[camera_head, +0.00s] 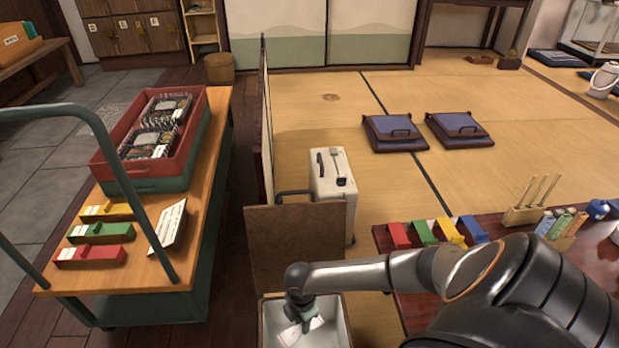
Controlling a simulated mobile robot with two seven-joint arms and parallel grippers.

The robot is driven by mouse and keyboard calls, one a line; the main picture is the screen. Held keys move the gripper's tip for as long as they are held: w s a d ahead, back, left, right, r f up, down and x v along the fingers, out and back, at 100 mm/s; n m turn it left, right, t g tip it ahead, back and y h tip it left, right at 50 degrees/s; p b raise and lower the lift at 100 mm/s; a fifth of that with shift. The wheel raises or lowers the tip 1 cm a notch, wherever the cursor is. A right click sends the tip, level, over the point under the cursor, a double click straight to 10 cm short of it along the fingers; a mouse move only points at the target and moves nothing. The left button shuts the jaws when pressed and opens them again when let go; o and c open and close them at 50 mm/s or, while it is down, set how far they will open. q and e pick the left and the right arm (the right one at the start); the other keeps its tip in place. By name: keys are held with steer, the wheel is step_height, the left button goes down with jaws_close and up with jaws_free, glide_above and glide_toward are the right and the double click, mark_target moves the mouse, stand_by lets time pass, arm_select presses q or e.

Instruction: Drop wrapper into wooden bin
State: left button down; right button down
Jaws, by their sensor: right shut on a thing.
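The gripper is shut on a small white and pinkish wrapper (316,323). Another pale scrap (289,336) shows just left of the fingers; I cannot tell whether it is part of the same wrapper or lies in the bin. The bin's near side is cut off by the frame. My left gripper is not in view.
A brown panel (296,245) stands just behind the bin, with a pale case (333,185) beyond it. A wooden-topped cart (190,230) is at left. A dark red table (410,300) with coloured holders (424,232) is at right. A round brown basket (219,69) stands far back.

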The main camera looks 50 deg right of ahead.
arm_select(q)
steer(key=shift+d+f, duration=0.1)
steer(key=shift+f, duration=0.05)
arm_select(e)
steer(key=c, duration=0.7)
jaws_free()
steer(key=shift+o, duration=0.2)
arm_select(q)
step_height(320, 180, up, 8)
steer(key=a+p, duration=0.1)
steer(key=p, duration=0.6)
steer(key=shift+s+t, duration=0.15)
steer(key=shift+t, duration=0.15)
arm_select(e)
step_height(320, 180, up, 12)
steer(key=shift+r, duration=0.2)
